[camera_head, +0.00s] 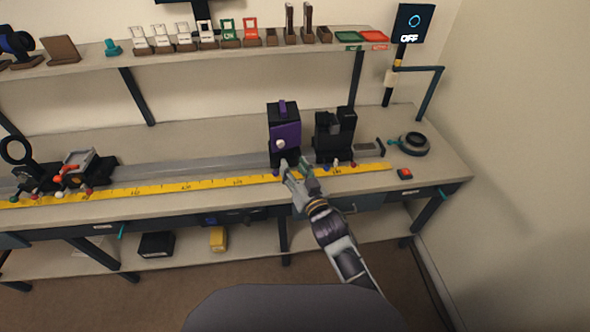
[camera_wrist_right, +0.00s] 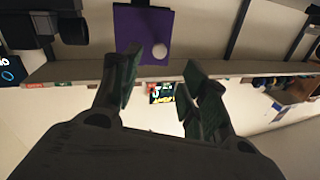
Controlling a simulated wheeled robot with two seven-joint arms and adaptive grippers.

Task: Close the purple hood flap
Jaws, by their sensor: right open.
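The purple hood flap (camera_head: 286,136) is a flat panel with a pale round knob (camera_head: 280,144) on the front of a black box-shaped hood (camera_head: 284,110). I cannot tell how far the flap stands from closed. In the right wrist view the flap (camera_wrist_right: 138,38) and its knob (camera_wrist_right: 160,51) show just beyond the fingertips. My right gripper (camera_head: 294,167) is in front of and below the flap, apart from it as far as I can see. Its two fingers (camera_wrist_right: 168,68) are spread with nothing between them. My left gripper is not in view.
A black device (camera_head: 335,138) stands close to the right of the hood. A yellow ruler strip (camera_head: 215,184) runs along the bench front. A red button (camera_head: 405,174) and a round dark part (camera_head: 414,144) lie at the right. An upper shelf (camera_head: 235,48) holds several small items.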

